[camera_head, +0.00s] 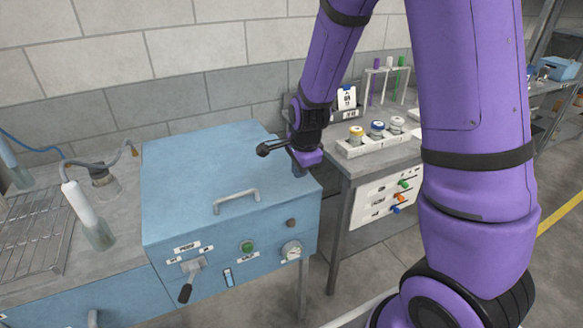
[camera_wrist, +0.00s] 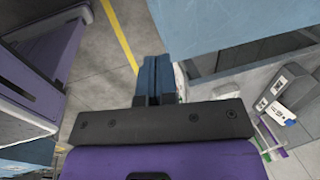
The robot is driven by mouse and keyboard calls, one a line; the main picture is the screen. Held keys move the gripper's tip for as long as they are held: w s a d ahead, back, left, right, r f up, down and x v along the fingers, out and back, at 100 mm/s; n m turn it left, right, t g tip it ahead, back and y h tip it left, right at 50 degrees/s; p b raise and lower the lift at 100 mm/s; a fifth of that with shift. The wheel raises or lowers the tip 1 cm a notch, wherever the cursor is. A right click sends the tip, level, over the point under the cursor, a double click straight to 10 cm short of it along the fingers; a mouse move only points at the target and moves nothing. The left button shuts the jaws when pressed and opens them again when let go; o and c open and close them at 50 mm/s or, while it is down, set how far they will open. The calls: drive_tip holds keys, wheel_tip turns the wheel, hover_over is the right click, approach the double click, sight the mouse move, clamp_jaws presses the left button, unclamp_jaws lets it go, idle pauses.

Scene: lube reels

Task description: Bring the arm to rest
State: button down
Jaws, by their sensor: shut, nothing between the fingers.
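My gripper (camera_head: 299,170) hangs at the end of my purple arm, by the right edge of the blue cabinet's top in the head view. In the wrist view its blue fingers (camera_wrist: 153,78) are together, with nothing seen between them. The blue cabinet (camera_head: 190,150) has its lid down, with a grey handle (camera_head: 236,201) at the front of the lid. I cannot tell whether the fingers touch the cabinet or are just clear of it.
The cabinet's front carries a lever (camera_head: 188,279), a green button (camera_head: 247,246) and a gauge (camera_head: 291,250). A tray (camera_head: 358,151) of three jars stands on the right bench, with a tube rack behind. A wire rack (camera_head: 35,245) lies at the left. Floor shows at the right.

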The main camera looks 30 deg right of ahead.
drive_tip(key=shift+s+r, duration=0.4)
drive_tip(key=shift+s, duration=0.35)
drive_tip(key=shift+s+r, duration=0.35)
drive_tip(key=shift+s, duration=0.4)
drive_tip(key=shift+s+r, duration=0.4)
drive_tip(key=shift+s, duration=0.35)
drive_tip(key=s+r+n+t, duration=0.2)
drive_tip(key=s+r+n, duration=1.6)
drive_tip(key=r, duration=0.5)
drive_tip(key=shift+s+d+r+t, duration=0.2)
drive_tip(key=shift+s+r+t, duration=0.2)
drive_tip(key=shift+s, duration=0.4)
